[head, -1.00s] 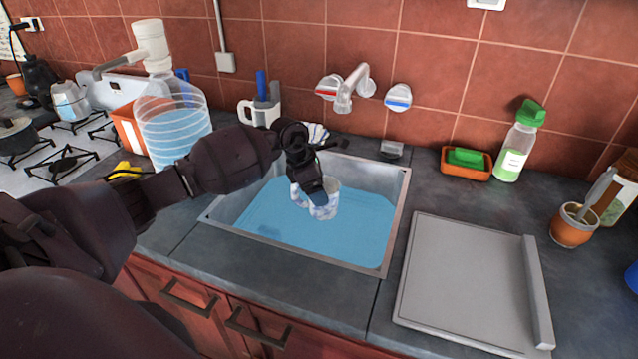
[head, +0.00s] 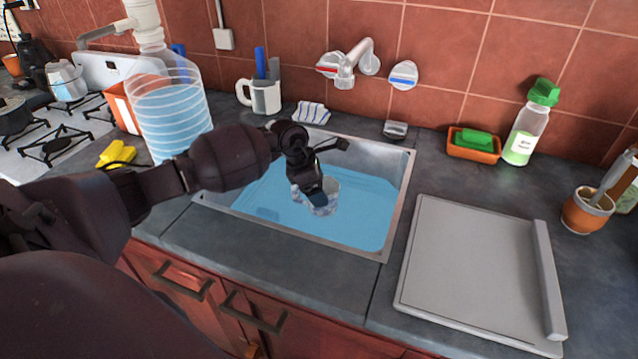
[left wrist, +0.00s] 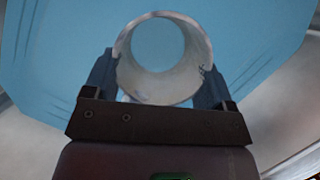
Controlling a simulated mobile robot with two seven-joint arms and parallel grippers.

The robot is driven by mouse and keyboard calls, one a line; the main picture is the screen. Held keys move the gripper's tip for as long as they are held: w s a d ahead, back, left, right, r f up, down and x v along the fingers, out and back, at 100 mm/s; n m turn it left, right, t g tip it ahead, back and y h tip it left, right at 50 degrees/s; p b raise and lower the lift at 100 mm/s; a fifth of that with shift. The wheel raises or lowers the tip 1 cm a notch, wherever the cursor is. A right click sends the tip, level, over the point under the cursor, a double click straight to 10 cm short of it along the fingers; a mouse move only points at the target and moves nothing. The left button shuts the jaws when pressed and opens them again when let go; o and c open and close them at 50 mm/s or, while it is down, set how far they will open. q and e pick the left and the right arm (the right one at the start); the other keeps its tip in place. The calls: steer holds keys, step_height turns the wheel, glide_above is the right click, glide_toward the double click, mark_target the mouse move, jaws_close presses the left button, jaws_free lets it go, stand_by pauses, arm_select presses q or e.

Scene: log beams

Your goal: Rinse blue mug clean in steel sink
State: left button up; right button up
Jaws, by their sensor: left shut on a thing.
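The mug (head: 331,190), white with blue patches, is in the steel sink (head: 400,200), partly down in the blue water (head: 365,215). My left gripper (head: 316,195) is shut on the mug from above. In the left wrist view the mug (left wrist: 160,92) sits between the two fingers, its round mouth facing the camera and blue showing inside it. The mug's far side and lower part are hard to make out through the water. My right gripper is not in view.
The tap (head: 350,65) is on the wall behind the sink. A grey board (head: 470,270) lies to the right. A large water bottle (head: 170,115), a holder mug (head: 262,95) and a striped cloth (head: 308,112) stand around the left and back of the sink.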

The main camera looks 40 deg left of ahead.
arm_select(q)
steer(key=shift+f, duration=0.75)
steer(key=shift+f+b, duration=0.6)
steer(key=shift+f, duration=0.75)
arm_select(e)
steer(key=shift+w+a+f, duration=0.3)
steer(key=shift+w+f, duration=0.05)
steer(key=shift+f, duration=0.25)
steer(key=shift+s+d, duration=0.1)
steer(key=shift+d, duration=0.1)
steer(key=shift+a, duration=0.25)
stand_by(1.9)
